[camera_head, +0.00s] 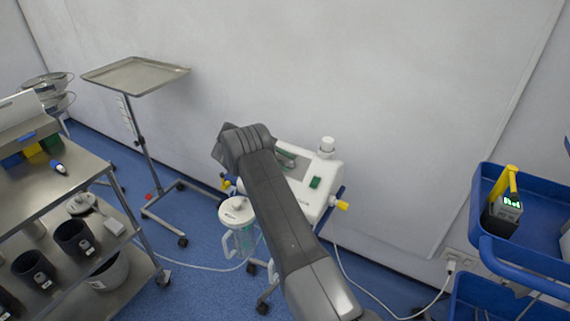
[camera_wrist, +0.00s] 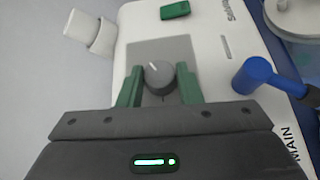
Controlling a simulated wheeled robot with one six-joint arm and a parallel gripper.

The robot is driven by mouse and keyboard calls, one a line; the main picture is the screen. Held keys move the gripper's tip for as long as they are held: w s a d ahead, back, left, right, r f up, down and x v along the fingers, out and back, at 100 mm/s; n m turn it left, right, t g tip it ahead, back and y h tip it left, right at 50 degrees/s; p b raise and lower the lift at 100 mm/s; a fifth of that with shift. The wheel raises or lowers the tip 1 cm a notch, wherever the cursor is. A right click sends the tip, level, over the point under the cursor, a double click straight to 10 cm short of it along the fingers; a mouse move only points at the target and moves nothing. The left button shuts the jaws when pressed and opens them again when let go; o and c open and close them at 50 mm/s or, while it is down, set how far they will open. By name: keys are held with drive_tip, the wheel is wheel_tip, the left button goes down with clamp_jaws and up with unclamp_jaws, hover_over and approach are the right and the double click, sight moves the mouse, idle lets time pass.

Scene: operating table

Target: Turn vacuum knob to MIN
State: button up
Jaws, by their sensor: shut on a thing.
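The vacuum knob (camera_wrist: 158,76) is a round grey dial with a white pointer line, on a grey panel of the white suction unit (camera_head: 324,172). In the wrist view the line points up and slightly left. My gripper (camera_wrist: 159,70) has its green fingers on either side of the knob, shut on it. No MIN mark is readable. In the head view my dark arm crosses the unit and hides the knob. The unit's green switch (camera_head: 315,183) shows in the head view and also at the top of the wrist view (camera_wrist: 175,10).
A white port (camera_wrist: 90,32) and a blue fitting (camera_wrist: 268,77) flank the panel. A clear canister (camera_head: 239,238) stands left of my arm. A tray stand (camera_head: 135,75) and a steel cart (camera_head: 85,180) are at left, a blue cart (camera_head: 545,240) at right. A cable crosses the floor.

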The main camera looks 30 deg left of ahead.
drive_tip(key=n+t, duration=0.1)
drive_tip(key=n+t+b, duration=0.1)
drive_tip(key=n+t, duration=0.3)
drive_tip(key=shift+s+d+f+b, duration=0.1)
drive_tip(key=shift+s+f+b, duration=0.2)
drive_tip(key=shift+b, duration=0.1)
drive_tip(key=shift+n+t, duration=0.3)
drive_tip(key=shift+n, duration=0.1)
drive_tip(key=o, duration=0.7)
drive_tip(key=shift+r, duration=0.1)
drive_tip(key=b+v, duration=0.1)
drive_tip(key=v, duration=1.2)
drive_tip(key=shift+s+a+b, duration=0.15)
drive_tip(key=shift+a+b, duration=0.2)
